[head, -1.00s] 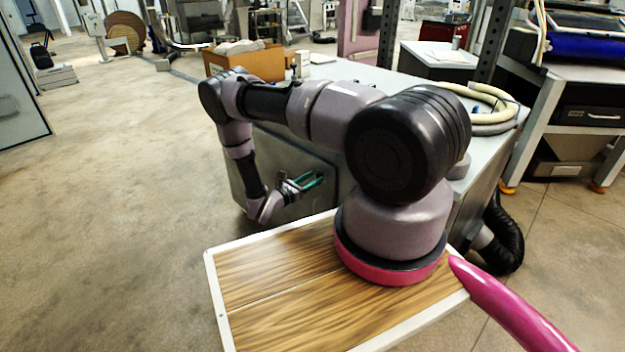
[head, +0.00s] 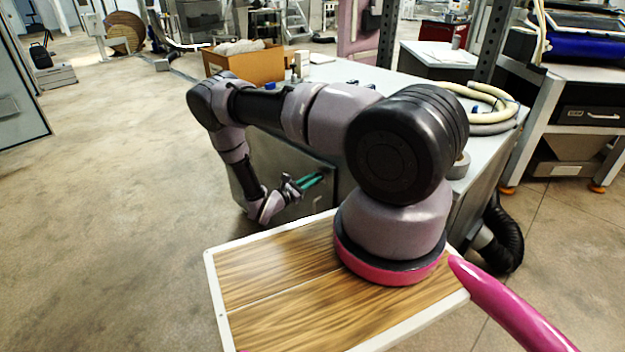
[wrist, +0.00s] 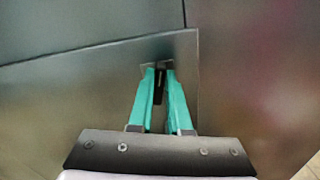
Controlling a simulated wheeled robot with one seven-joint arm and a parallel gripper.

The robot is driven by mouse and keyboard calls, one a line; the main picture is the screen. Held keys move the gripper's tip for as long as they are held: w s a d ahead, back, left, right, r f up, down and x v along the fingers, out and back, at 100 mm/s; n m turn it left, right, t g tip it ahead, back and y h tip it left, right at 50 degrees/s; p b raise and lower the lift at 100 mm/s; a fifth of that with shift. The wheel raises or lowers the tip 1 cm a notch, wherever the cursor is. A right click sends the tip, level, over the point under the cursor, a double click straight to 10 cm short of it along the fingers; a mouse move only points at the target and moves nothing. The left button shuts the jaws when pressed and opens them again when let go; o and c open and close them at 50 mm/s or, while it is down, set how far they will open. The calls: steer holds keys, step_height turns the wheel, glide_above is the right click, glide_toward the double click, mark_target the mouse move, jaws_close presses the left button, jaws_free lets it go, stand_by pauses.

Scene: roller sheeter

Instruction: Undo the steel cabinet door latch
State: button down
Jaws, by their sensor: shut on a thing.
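The steel cabinet door (wrist: 70,105) is a flat grey panel on the near side of a steel cabinet; it also shows in the head view (head: 268,150). The dark latch (wrist: 158,88) sits close to the door's upper right corner in the wrist view, partly hidden between the fingers. My gripper (wrist: 158,70) has two teal fingers shut on the latch, their tips close to the door face. In the head view my gripper (head: 321,176) reaches the door's right part, and the latch is too small to make out. I cannot tell whether the door stands ajar.
The cabinet top (head: 375,75) carries a cardboard box (head: 243,62) and coiled hoses (head: 480,108). A black flexible duct (head: 505,235) hangs at the cabinet's right. Bare concrete floor (head: 110,200) is open to the left of the cabinet.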

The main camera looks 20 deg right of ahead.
steer(key=shift+s+d+f+m, duration=0.1)
steer(key=shift+s+f+m, duration=0.1)
steer(key=shift+m, duration=2.35)
steer(key=shift+s+d+f+m, duration=0.15)
steer(key=shift+f+m, duration=0.1)
steer(key=shift+m, duration=2.25)
steer(key=shift+s+a+f+m, duration=0.1)
steer(key=shift+s+f+m, duration=0.1)
steer(key=shift+m, duration=2.35)
steer(key=c, duration=0.9)
jaws_free()
steer(key=shift+o, duration=0.2)
steer(key=v, duration=1)
steer(key=shift+a, duration=0.35)
steer(key=shift+s, duration=0.1)
